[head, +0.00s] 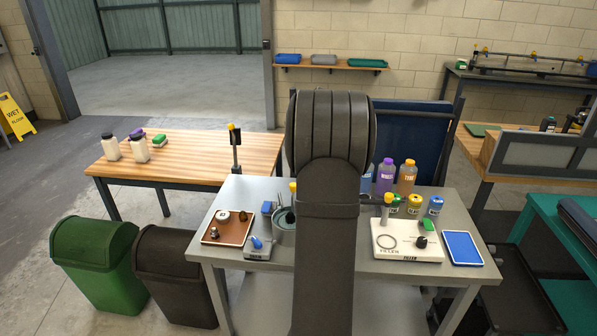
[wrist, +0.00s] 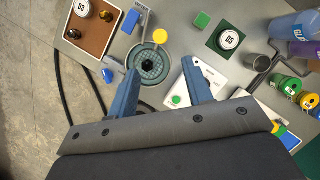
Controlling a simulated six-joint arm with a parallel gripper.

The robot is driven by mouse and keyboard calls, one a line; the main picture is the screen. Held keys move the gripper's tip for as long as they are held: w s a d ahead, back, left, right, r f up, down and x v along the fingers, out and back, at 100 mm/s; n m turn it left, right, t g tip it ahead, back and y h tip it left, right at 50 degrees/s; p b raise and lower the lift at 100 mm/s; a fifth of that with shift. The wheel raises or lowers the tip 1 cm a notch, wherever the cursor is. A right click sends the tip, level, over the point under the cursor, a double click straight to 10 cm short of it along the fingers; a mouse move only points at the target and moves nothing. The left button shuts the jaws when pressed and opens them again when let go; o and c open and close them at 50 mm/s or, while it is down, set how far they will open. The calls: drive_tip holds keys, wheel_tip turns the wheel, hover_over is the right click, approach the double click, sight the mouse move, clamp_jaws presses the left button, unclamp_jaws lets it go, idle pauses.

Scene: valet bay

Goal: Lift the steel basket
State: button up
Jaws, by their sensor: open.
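A round grey steel vessel, which I take to be the steel basket (wrist: 138,57), stands on the grey table. In the wrist view it has a greenish mesh-like inside and a dark round knob at its middle. In the head view the steel basket (head: 279,239) is partly hidden by my arm. My gripper (wrist: 160,66) is open, with its two blue fingers apart on either side of the basket in the wrist picture. Nothing is held. I cannot tell the height of the fingertips above it. My arm hides the gripper in the head view.
A brown tray (wrist: 92,48) lies to the left of the basket. A yellow knob (wrist: 160,36) stands close beside it. A grey cup (wrist: 258,64), a dark green pad (wrist: 213,45), and purple and orange bottles (head: 407,178) are to the right. A white board (head: 390,250) lies front right.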

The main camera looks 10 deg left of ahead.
drive_tip(key=v, duration=0.5)
drive_tip(key=shift+w+f, duration=0.1)
drive_tip(key=x, duration=1.7)
drive_tip(key=shift+f, duration=0.85)
drive_tip(key=shift+r, duration=0.15)
